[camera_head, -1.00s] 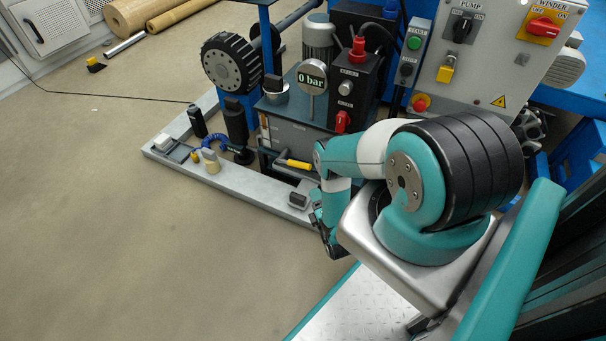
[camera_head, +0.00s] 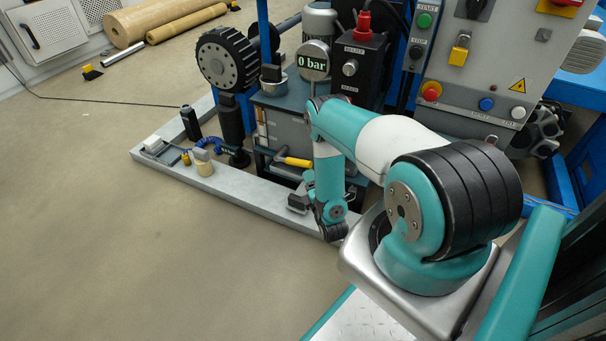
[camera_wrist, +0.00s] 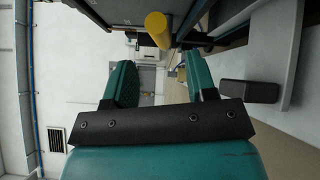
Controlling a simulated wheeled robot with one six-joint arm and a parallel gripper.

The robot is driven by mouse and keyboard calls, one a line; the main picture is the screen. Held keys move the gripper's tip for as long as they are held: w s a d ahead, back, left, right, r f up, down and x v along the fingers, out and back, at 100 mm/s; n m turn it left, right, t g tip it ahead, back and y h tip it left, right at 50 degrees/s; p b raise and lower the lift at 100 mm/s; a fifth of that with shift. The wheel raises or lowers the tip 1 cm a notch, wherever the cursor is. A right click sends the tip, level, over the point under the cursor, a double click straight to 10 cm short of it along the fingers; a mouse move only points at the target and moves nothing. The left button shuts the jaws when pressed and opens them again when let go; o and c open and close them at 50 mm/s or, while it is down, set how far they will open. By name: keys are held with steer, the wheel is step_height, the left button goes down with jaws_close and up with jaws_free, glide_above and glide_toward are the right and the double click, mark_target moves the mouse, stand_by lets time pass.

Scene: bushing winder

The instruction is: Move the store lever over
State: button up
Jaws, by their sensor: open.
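A lever with a yellow handle (camera_head: 295,161) sticks out from the front of the grey machine cabinet (camera_head: 283,124), just above the light frame rail. No label on it can be read. The handle's yellow end (camera_wrist: 157,27) also shows in the wrist view, top centre, beyond the fingertips. My gripper (camera_wrist: 160,75) is open and empty, its two green fingers on either side of the picture's middle. It is apart from the handle. In the head view my wrist (camera_head: 333,222) is low, right of the handle, and the fingers are hard to make out there.
The frame rail (camera_head: 250,195) runs below the lever, with a dark block (camera_head: 299,202) on it near my wrist. A gauge (camera_head: 314,62) reading 0 bar stands above. A control panel (camera_head: 485,75) is at the right.

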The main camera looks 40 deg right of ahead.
mark_target(303, 163)
steer(key=b+x, duration=0.2)
steer(key=x, duration=0.6)
steer(key=shift+w+b, duration=0.25)
steer(key=shift+b, duration=0.05)
steer(key=shift+r, duration=0.1)
steer(key=shift+c, duration=0.5)
jaws_close()
